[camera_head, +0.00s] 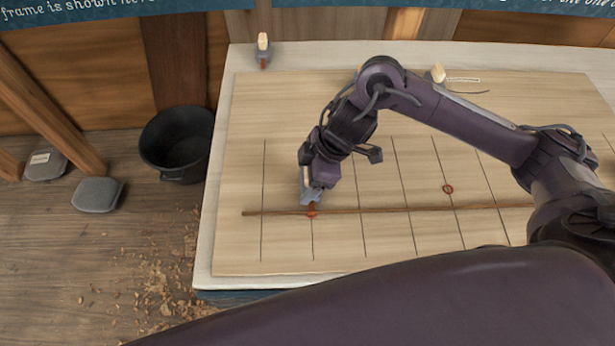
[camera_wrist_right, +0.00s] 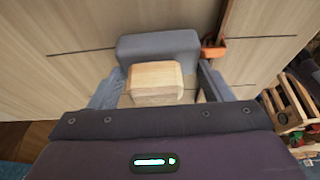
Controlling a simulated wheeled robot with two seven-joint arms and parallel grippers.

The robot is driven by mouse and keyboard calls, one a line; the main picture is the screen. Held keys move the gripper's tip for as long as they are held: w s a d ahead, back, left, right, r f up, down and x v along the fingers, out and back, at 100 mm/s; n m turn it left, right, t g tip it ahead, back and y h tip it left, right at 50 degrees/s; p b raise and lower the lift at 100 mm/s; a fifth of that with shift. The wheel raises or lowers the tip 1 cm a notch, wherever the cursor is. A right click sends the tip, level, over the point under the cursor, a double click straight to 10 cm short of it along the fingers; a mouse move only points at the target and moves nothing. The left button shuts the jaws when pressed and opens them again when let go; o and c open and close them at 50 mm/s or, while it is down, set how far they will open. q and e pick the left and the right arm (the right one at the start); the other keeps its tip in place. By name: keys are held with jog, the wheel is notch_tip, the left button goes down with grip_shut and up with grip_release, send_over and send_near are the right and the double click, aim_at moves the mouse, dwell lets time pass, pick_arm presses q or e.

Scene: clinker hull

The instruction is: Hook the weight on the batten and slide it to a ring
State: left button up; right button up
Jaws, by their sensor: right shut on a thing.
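My right gripper (camera_head: 309,182) is shut on the wooden handle of a grey weight (camera_head: 309,197), near the left end of the batten. In the right wrist view the pale wooden handle (camera_wrist_right: 155,80) sits between the fingers, in front of the grey body (camera_wrist_right: 158,46). The weight's orange-brown hook (camera_wrist_right: 213,48) meets or overlaps the batten; I cannot tell if it is seated. The thin brown batten (camera_head: 400,209) lies across the board's lines. A red ring mark (camera_head: 447,189) lies above the batten, to the right. Red also shows under the hook. My left gripper is not in view.
The pale lined board (camera_head: 285,250) lies on a table. Two more weights, one at back left (camera_head: 263,48) and one behind my right arm (camera_head: 437,74), stand at its far side. A black bucket (camera_head: 178,142) and grey pads (camera_head: 98,195) are on the floor at left.

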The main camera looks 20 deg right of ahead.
jog(key=shift+w+f+p, duration=0.1)
jog(key=shift+p, duration=0.35)
dwell(1.2)
jog(key=o, duration=1.6)
jog(key=shift+o, duration=0.2)
jog(key=shift+f, duration=0.1)
jog(key=v, duration=0.8)
